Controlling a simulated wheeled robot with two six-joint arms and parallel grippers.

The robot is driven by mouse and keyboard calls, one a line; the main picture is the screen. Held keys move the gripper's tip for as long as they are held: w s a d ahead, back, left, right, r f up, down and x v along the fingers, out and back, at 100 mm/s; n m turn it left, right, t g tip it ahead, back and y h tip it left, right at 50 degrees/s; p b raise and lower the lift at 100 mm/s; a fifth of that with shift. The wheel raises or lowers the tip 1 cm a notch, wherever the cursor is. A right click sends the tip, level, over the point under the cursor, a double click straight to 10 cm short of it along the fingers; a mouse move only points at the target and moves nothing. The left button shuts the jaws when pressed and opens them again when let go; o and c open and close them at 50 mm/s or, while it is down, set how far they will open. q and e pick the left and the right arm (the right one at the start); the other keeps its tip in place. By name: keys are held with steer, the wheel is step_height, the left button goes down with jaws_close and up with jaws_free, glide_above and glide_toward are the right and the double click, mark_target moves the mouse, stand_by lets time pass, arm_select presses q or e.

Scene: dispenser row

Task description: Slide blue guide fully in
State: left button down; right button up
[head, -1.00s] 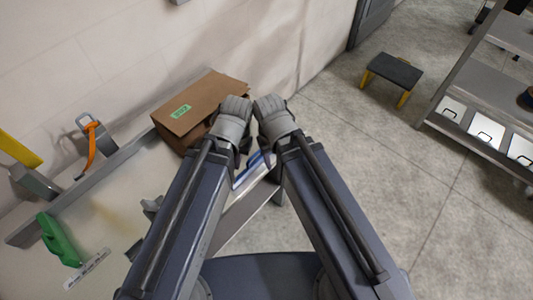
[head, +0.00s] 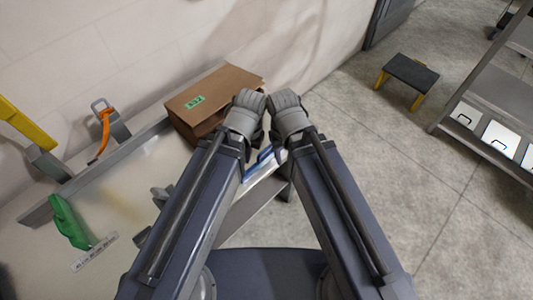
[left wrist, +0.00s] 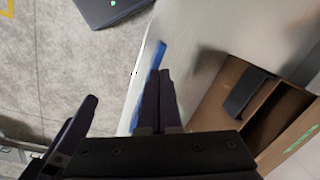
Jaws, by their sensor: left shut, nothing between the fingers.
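The blue guide (head: 264,155) shows as a short blue strip at the bench's right end, between my two wrists. In the left wrist view the blue guide (left wrist: 150,90) is a narrow strip along the edge of a shiny metal surface. My left gripper (left wrist: 159,76) is shut and empty, its fingertips side by side and overlapping the strip in the picture; I cannot tell whether they touch it. In the head view my left gripper (head: 250,146) is mostly hidden under its wrist. My right gripper (head: 280,146) is beside it, its fingers largely hidden by its arm.
A brown cardboard box (head: 225,84) with a green label stands at the bench's back, close to my left wrist. An orange-handled dispenser (head: 104,130) and a green one (head: 68,220) stand left. A step stool (head: 412,72) and a shelf rack (head: 492,97) are right, with open floor between.

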mark_target(267, 148)
arm_select(q)
steer(key=c, duration=1.6)
jaws_free()
steer(key=c, duration=0.9)
jaws_free()
steer(key=w+d+r+m+h+p, duration=0.1)
steer(key=w, duration=0.1)
steer(key=w+d+r+m+g, duration=0.1)
steer(key=w+d+m, duration=0.1)
steer(key=w, duration=0.1)
steer(key=w+d+m+h+p, duration=0.1)
steer(key=w, duration=0.2)
steer(key=shift+w+d+r+m+h+p, duration=0.2)
steer(key=shift+w+r+m+h+p, duration=0.1)
steer(key=shift+r+p, duration=0.1)
steer(key=shift+d+m, duration=0.15)
steer(key=shift+m, duration=0.15)
steer(key=f+b, duration=0.5)
steer(key=s+d+f+b, duration=0.1)
steer(key=f+b, duration=0.1)
steer(key=b, duration=0.1)
steer(key=shift+f, duration=0.3)
steer(key=shift+c, duration=0.2)
jaws_close()
